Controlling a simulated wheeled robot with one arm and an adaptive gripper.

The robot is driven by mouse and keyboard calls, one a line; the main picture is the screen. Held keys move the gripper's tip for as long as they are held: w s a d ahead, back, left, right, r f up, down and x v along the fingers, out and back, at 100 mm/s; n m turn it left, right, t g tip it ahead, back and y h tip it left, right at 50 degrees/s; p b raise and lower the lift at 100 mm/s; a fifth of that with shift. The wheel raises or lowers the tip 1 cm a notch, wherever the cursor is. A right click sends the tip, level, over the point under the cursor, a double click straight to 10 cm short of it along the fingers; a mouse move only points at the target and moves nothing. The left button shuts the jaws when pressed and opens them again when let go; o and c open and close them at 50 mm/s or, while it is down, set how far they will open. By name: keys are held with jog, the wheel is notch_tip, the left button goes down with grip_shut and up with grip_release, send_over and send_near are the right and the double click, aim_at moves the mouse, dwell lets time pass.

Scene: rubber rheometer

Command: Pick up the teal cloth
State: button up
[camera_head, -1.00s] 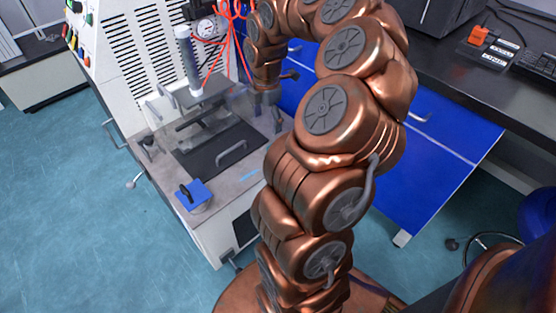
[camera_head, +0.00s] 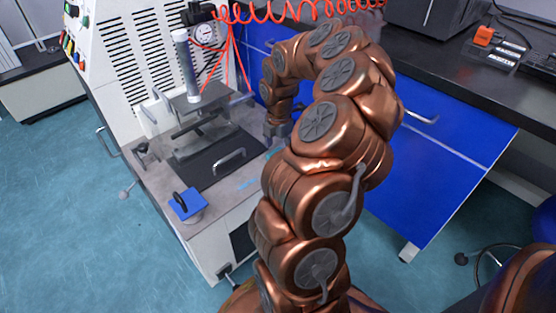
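My gripper (camera_head: 277,138) hangs down over the right side of that worktop, behind and right of the teal strip. The fingers are small, dark and partly covered by the arm, so their opening and contact do not show.
The machine's worktop (camera_head: 168,192) carries a dark plate with a metal handle (camera_head: 229,160) and a blue block with a black handle (camera_head: 187,205). Red coiled hose (camera_head: 270,12) hangs above. A blue cabinet (camera_head: 425,185) under a black bench stands right. Floor at left is clear.

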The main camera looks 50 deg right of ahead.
jog(key=shift+f, duration=0.5)
jog(key=shift+c, duration=0.3)
jog(key=c, duration=1)
jog(key=shift+r, duration=0.1)
jog(key=shift+r+p, duration=1)
jog(key=shift+r, duration=0.95)
jog(key=shift+s+a+f, duration=0.1)
jog(key=shift+s+a, duration=0.35)
jog(key=shift+s, duration=0.05)
jog(key=s+a+p, duration=0.1)
jog(key=s+a, duration=0.5)
jog(key=s, duration=0.1)
jog(key=s+a+r+p, duration=0.1)
jog(key=s+a, duration=0.2)
jog(key=a, duration=0.1)
jog(key=shift+s+r+p, duration=0.1)
jog(key=shift+s+p, duration=0.2)
jog(key=shift+p, duration=0.05)
